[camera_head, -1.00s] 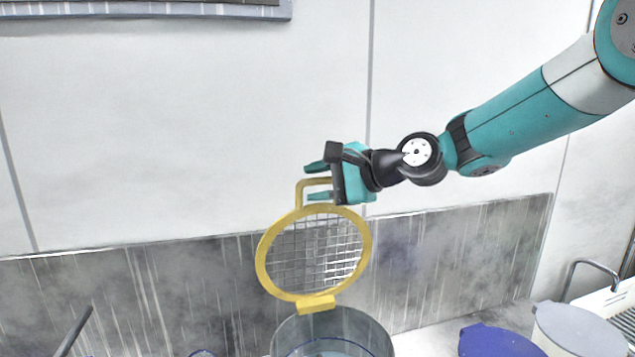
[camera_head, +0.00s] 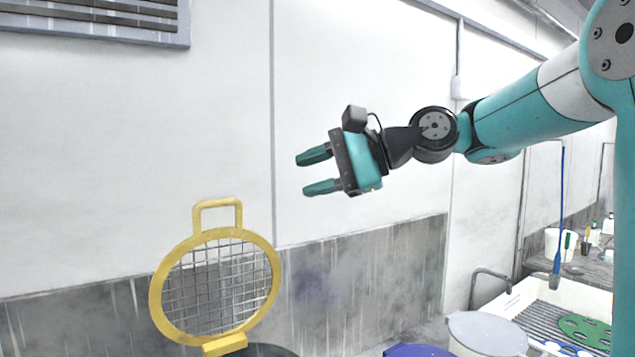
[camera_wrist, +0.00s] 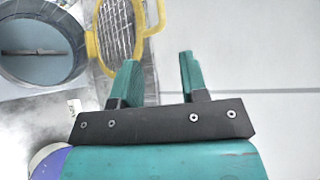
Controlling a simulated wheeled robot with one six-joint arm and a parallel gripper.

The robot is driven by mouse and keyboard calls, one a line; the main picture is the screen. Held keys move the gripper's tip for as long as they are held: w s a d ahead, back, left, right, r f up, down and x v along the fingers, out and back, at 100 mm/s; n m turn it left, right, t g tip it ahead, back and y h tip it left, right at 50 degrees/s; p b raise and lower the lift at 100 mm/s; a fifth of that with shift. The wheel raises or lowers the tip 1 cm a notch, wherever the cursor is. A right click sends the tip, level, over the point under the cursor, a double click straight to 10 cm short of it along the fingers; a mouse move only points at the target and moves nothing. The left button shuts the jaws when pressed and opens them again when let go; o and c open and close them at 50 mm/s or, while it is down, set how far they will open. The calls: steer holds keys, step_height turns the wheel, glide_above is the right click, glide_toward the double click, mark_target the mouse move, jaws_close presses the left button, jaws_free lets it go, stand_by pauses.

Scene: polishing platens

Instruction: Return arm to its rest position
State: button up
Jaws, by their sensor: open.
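My gripper (camera_head: 318,172) is open and empty in the head view, raised in front of the white wall with its fingers pointing left. A yellow round mesh lid (camera_head: 275,285) with a square handle stands tilted up at lower left, below and left of my gripper, and apart from it. In the wrist view my gripper's two teal fingers (camera_wrist: 160,75) are spread with nothing between them. The yellow lid (camera_wrist: 97,55) shows at the top there, beside a round vessel (camera_wrist: 80,70) with a blue-grey inside and a dark bar in it.
A grey-lidded container (camera_head: 487,332) and a blue lid (camera_head: 417,351) are at the bottom right. A white sink tray (camera_head: 525,300) with a green disc (camera_head: 585,331) lies further right. A wall vent (camera_head: 95,18) is at upper left. The space around my gripper is clear.

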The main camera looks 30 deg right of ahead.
steer(key=shift+s+d+r, duration=0.1)
steer(key=shift+s+d, duration=0.05)
steer(key=shift+d, duration=0.05)
stand_by(0.4)
steer(key=s+a+f+n+g+h+b, duration=0.25)
steer(key=s+a+f+n, duration=0.2)
steer(key=f, duration=0.45)
steer(key=s+a+f+n+g+h+b, duration=0.15)
steer(key=s+a+f+n+b, duration=0.35)
steer(key=f, duration=0.5)
steer(key=s+f+n+g+h+b, duration=0.3)
steer(key=s+f+n, duration=0.6)
steer(key=s+f, duration=0.3)
step_height(320, 180, down, 2)
steer(key=shift+s+f+g, duration=0.1)
steer(key=shift+s+g, duration=0.05)
steer(key=shift+g, duration=0.65)
